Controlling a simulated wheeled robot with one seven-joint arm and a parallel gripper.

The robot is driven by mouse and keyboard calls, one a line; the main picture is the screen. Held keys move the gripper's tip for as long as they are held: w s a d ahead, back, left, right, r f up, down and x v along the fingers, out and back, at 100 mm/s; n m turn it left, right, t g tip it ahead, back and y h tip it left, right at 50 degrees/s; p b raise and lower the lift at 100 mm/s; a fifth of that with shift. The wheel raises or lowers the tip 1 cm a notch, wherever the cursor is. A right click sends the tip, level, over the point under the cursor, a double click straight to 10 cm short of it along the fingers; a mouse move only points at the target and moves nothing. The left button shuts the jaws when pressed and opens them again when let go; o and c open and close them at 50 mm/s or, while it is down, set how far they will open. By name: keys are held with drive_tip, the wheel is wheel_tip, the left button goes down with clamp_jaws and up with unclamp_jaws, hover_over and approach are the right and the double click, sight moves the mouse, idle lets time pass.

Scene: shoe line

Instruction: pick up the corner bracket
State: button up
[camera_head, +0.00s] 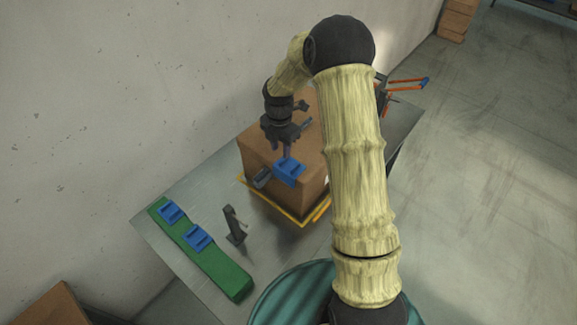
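My gripper (282,145) points down over the cardboard box (313,185). A blue angular part (289,172), which may be the corner bracket, is right at its fingertips, overlapping the box's near top edge in the picture. I cannot tell if the fingers grip it or only stand over it. A small dark grey piece (262,178) shows just left of the blue part. Two similar blue parts lie on a green strip, one at its far end (170,212) and one near its middle (198,237).
The box stands within a yellow frame (270,201) on a grey metal table (178,190). A dark upright tool or stand (234,225) is between the green strip (230,278) and the box. A wall closes the left side.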

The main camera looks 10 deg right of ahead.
sight(283, 159)
drive_tip(key=shift+f, duration=0.15)
drive_tip(key=shift+w+d+f+p, duration=0.15)
drive_tip(key=shift+f+p, duration=0.6)
drive_tip(key=shift+f, duration=0.5)
drive_tip(key=shift+s+d+f+p, duration=0.15)
drive_tip(key=shift+f+p, duration=0.6)
drive_tip(key=shift+f, duration=0.5)
drive_tip(key=shift+w, duration=0.1)
clamp_jaws()
